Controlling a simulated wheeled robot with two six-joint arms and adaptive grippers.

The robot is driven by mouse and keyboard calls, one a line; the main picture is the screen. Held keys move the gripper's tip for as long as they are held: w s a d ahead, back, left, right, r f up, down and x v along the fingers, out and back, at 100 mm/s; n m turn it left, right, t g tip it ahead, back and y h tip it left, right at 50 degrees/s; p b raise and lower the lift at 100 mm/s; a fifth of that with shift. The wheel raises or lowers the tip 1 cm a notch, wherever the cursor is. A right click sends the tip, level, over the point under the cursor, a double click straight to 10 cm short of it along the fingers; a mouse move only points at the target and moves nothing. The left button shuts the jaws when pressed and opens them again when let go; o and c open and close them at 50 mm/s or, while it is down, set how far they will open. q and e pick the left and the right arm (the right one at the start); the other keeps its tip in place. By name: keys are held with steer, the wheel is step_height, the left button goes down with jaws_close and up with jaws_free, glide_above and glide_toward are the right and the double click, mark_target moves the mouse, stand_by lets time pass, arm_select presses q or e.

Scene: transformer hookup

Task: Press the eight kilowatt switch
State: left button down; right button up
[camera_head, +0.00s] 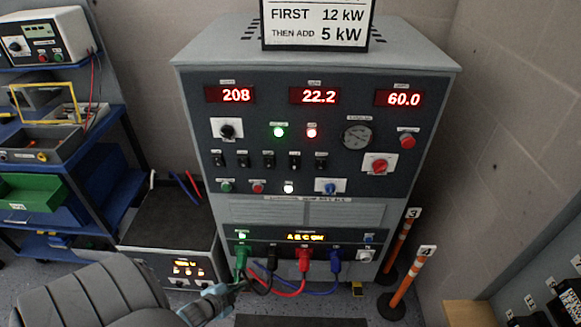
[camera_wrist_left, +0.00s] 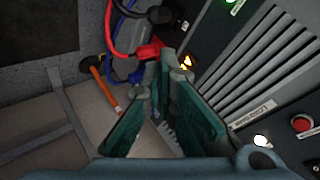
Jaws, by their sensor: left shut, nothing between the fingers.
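The cabinet (camera_head: 290,110) stands upright with a row of several small black switches (camera_head: 268,160) across its front panel. Their labels are too small to read, so I cannot tell which is the eight kilowatt one. My left gripper (camera_head: 236,288) is low in front of the cabinet, near the cable plugs and well below the switch row. Its fingers (camera_wrist_left: 168,78) are shut and empty in the left wrist view, where the switch row does not show. My right gripper is in neither view.
Green, black, red and blue cables (camera_head: 285,285) hang from the cabinet's lower front. A sign (camera_head: 317,25) on top reads "FIRST 12 kW, THEN ADD 5 kW". Red displays (camera_head: 314,96) read 208, 22.2 and 60.0. Orange posts (camera_head: 408,275) stand at right, blue shelving (camera_head: 95,150) at left.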

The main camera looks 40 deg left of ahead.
arm_select(q)
steer(key=w+r+m+t+h+p, duration=0.1)
steer(key=w+r+m+t, duration=0.1)
steer(key=r, duration=0.7)
steer(key=w+r+m+t+h+p, duration=0.1)
steer(key=w+r+m, duration=0.4)
steer(key=r, duration=0.5)
steer(key=w+r+m+t+h+p, duration=0.1)
steer(key=w+r+m+t+h, duration=0.1)
steer(key=w+r, duration=0.4)
step_height(320, 180, up, 4)
steer(key=shift+w+d+r+m+t+h, duration=0.1)
steer(key=shift+w+d+m+t+h, duration=0.15)
steer(key=shift+m+t, duration=0.75)
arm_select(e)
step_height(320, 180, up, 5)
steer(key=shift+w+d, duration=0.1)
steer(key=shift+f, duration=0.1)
